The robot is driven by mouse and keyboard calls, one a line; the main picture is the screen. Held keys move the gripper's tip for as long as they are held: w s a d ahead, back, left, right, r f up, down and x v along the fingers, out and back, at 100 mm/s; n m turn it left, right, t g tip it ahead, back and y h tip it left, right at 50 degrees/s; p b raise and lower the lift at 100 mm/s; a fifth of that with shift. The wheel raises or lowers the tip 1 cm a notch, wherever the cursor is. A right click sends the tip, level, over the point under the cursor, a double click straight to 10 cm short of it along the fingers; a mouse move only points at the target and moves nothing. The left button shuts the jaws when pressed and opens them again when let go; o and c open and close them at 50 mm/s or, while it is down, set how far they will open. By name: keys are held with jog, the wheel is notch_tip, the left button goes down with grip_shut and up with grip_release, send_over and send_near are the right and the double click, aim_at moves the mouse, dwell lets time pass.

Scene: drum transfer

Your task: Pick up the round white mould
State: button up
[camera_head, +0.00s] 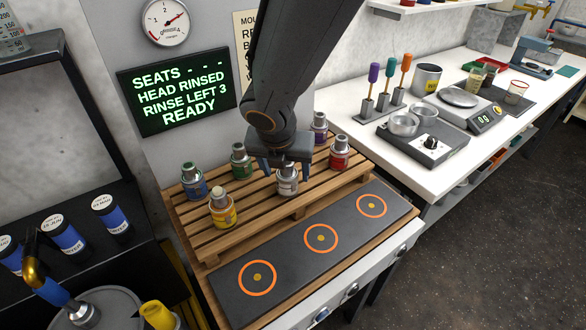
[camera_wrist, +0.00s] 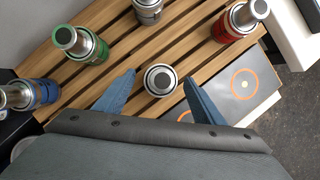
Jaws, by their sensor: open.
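The white mould (camera_head: 287,182) stands upright on the wooden slatted rack, a short round body with a silvery neck. In the wrist view the white mould (camera_wrist: 161,80) is seen from above. My gripper (camera_head: 286,170) is open, pointing down over it. In the wrist view the blue fingers of my gripper (camera_wrist: 159,78) lie to the left and right of the mould, with a gap on each side. I cannot tell how far down the fingers reach beside it. The gripper hides part of its top in the head view.
The slatted rack (camera_head: 257,225) also holds blue (camera_head: 194,182), green (camera_head: 241,160), yellow (camera_head: 222,208), red (camera_head: 339,154) and purple (camera_head: 320,127) moulds. A dark mat (camera_head: 290,264) with orange rings lies in front, empty. A screen (camera_head: 175,92) stands behind.

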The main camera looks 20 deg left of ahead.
jog(key=shift+x, duration=1.15)
jog(key=c, duration=1.4)
